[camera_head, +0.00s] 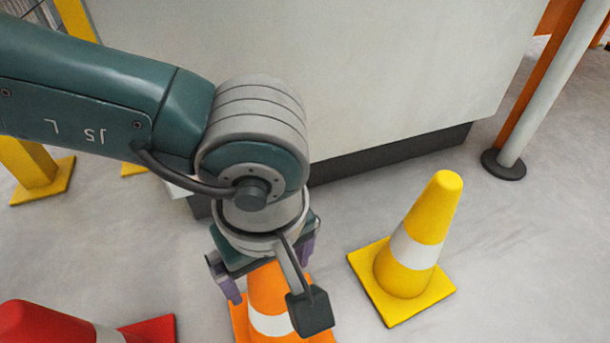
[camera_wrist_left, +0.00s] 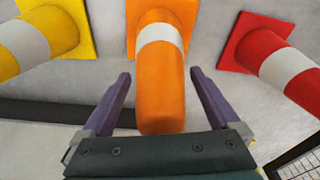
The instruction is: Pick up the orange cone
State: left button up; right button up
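The orange cone (camera_head: 271,298) has a white band and stands on the floor at the bottom middle of the head view, partly hidden by my left wrist. My left gripper (camera_head: 268,270) is above it with its purple fingers spread to either side of the cone's top. In the left wrist view the orange cone (camera_wrist_left: 160,95) reaches between the two open fingers of the left gripper (camera_wrist_left: 158,82). There is a gap on both sides, and the fingers do not appear to touch it. My right gripper is not in view.
A large pale cabinet (camera_head: 400,70) stands behind. A grey post (camera_head: 545,90) stands at the right. Open floor (camera_head: 520,260) lies right of the yellow cone.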

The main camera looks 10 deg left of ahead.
pick_arm(q)
jog(key=shift+s, duration=0.1)
grip_shut()
dwell(0.5)
